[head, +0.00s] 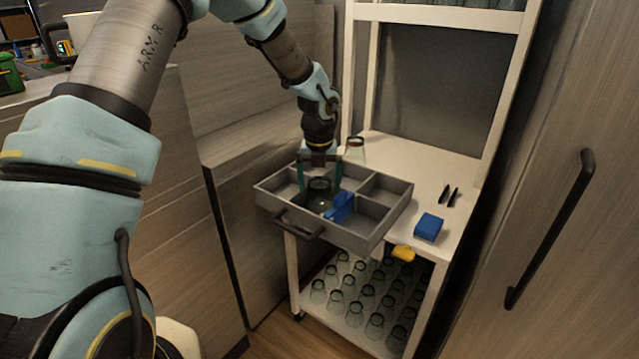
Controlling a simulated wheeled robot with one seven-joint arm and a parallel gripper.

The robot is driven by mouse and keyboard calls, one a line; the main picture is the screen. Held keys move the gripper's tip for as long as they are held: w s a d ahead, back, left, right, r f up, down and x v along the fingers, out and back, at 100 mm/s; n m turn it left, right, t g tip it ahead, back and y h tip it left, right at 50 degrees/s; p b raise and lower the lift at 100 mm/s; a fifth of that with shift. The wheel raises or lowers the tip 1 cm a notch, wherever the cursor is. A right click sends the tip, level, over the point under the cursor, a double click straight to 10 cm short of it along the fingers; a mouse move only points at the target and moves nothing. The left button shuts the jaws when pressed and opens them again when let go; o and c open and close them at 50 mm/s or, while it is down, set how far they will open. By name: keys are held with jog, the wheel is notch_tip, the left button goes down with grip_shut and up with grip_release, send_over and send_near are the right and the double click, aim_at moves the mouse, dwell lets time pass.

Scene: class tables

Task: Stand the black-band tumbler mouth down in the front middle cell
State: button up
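A dark-looking glass tumbler (319,192) stands in a front cell, seemingly the middle one, of the grey divided tray (362,238). It looks upright on its wider end, mouth down; its band is too small to make out. My gripper (319,182) points down over it. Its two greenish fingers are spread, one on each side of the tumbler, with small gaps visible, so it looks open. The tumbler's base edge is partly hidden by the tray's front wall and a blue piece.
A blue piece (341,207) sits beside the tumbler in the tray. A clear tumbler (355,151) stands behind the tray. A blue block (428,227), black slim items (449,195) and a yellow item (403,253) are right. Several glasses fill the lower shelf (337,323).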

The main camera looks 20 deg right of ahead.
notch_tip(320, 180, up, 11)
jog(key=s+b, duration=0.1)
jog(key=b, duration=0.1)
jog(key=shift+a+f, duration=0.15)
jog(key=shift+a, duration=0.2)
jog(key=shift+s, duration=0.1)
jog(key=s+a+n, duration=0.1)
jog(key=a+n, duration=1.8)
jog(key=a, duration=0.1)
jog(key=s+a+f+n, duration=0.1)
jog(key=s+a+n, duration=0.3)
jog(key=a+n, duration=0.4)
jog(key=s+a+n, duration=0.4)
jog(key=a+n, duration=0.4)
jog(key=n, duration=0.5)
jog(key=shift+s+f, duration=0.4)
